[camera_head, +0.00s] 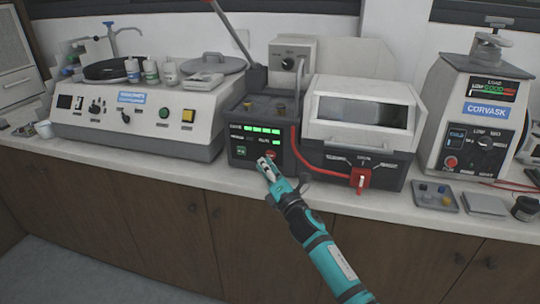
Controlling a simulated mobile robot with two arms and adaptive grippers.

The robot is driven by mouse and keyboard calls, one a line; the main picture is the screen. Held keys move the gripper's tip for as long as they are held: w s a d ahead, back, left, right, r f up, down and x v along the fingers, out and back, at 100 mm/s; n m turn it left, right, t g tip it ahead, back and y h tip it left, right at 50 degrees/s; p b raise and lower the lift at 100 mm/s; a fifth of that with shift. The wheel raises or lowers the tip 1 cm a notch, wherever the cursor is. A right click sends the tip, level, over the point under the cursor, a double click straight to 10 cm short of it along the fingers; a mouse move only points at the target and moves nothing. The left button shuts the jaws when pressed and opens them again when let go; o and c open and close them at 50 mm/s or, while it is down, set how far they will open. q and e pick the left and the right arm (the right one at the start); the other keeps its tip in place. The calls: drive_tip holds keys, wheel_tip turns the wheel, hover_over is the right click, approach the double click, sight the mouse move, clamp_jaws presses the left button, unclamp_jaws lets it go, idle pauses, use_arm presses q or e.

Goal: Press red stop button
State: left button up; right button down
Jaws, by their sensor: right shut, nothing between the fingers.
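The mounting press (258,110) stands in the middle of the counter, with a dark front panel showing green lit bars and a green button (241,150). A red button (271,154) is on the same panel, to the right of the green one, and is partly hidden by my gripper. My right gripper (265,163) is shut and empty, at the front of the panel just below and left of the red button. I cannot tell whether its tips touch the button or panel. My left gripper is not in view.
A lever handle (230,38) rises from the press. A polishing machine (140,117) stands left, and a Corvask unit (472,115) stands right. The counter's front strip (190,170) is mostly clear.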

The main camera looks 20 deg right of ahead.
drive_tip(key=shift+s+a+p, duration=0.3)
drive_tip(key=shift+s+a, duration=0.4)
drive_tip(key=shift+s, duration=0.35)
drive_tip(key=shift+s+a+p, duration=0.25)
drive_tip(key=shift+s+a, duration=0.45)
drive_tip(key=shift+s, duration=0.3)
